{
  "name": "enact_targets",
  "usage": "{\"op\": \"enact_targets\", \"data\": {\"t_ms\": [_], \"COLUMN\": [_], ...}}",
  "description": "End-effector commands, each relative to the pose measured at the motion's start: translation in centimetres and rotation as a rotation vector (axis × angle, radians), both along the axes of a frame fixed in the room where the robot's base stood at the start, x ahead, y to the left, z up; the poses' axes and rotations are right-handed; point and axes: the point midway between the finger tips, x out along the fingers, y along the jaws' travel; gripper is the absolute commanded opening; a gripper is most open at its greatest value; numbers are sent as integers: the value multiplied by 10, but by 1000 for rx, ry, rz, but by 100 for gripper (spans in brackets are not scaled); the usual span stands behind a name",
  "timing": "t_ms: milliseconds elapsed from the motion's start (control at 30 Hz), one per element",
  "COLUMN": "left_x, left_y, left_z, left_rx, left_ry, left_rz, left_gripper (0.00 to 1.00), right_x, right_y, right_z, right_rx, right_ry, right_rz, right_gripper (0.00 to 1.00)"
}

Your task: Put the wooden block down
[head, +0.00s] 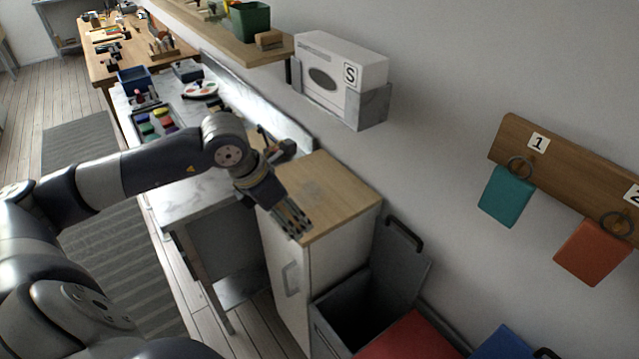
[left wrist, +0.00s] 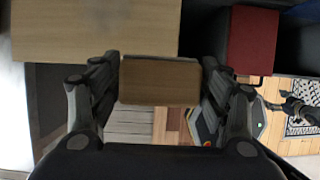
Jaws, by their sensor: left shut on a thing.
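My left gripper (head: 293,220) is shut on a wooden block (left wrist: 160,82), which sits between its two fingers in the left wrist view. In the head view the fingers hide most of the block. The gripper is over the front edge of the wooden top (head: 335,185) of a white cabinet. That top also fills the upper left of the left wrist view (left wrist: 90,30). I cannot tell whether the block touches it. A dark, gripper-like shape (left wrist: 300,107) at the right of the left wrist view may be my right gripper; its jaws are unclear.
The cabinet top looks otherwise bare. An open grey bin (head: 335,325) stands beside it, with a red lid (head: 412,338) and a blue lid (head: 505,345) further right. A white box (head: 340,70) hangs on the wall above. A cluttered grey bench (head: 190,200) is left.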

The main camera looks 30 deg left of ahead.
Motion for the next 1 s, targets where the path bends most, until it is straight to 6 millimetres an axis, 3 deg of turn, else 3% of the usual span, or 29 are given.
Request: {"op": "enact_targets", "data": {"t_ms": [100,267,600,800,1000], "left_x": [22,56,118,138,142], "left_y": [6,20,44,53,55], "left_z": [4,0,-8,-12,-20], "left_rx": [-8,-8,-6,-3,-1], "left_ry": [-2,-3,-1,-1,1], "left_rz": [3,4,1,0,-2], "left_gripper": [42,42,42,42,42], "right_x": [-18,-29,-7,-4,-9], "right_y": [2,10,15,10,6], "right_z": [12,23,43,48,51], "right_rx": [0,11,19,12,7], "right_ry": [27,41,7,3,12], "right_rz": [0,-1,1,0,-1], "right_gripper": [82,82,82,82,82]}}
